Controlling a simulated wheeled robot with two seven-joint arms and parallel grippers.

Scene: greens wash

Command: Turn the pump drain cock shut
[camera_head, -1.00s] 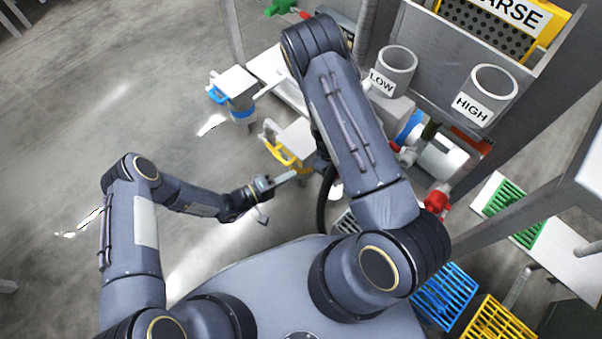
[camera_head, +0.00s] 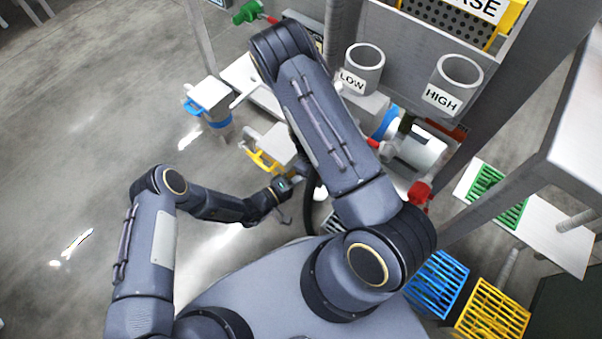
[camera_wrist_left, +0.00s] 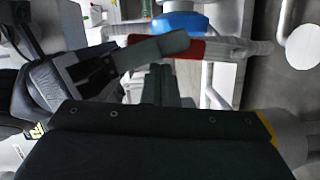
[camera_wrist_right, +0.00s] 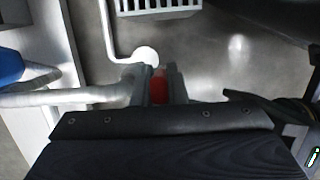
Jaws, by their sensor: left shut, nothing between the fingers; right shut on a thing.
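A red handle (camera_wrist_right: 158,88) sits between the closed fingers of my right gripper (camera_wrist_right: 160,84) in the right wrist view. The left wrist view shows a red handle (camera_wrist_left: 190,48) on a pale pipe, with a grey-green finger lying across it; I take it as the drain cock's handle. My left gripper (camera_wrist_left: 162,84) is shut and empty, just below that pipe. In the head view my left gripper (camera_head: 286,187) is beside my right forearm, which hides the cock and most of my right gripper. The pump (camera_head: 418,147) is white, right of the forearm.
A red valve handle (camera_head: 418,191) stands below the pump. LOW (camera_head: 364,80) and HIGH (camera_head: 458,85) cups stand above. Blue (camera_head: 437,283) and yellow (camera_head: 492,310) crates lie at lower right. A yellow-handled box (camera_head: 273,142) is near my left gripper. Open floor lies left.

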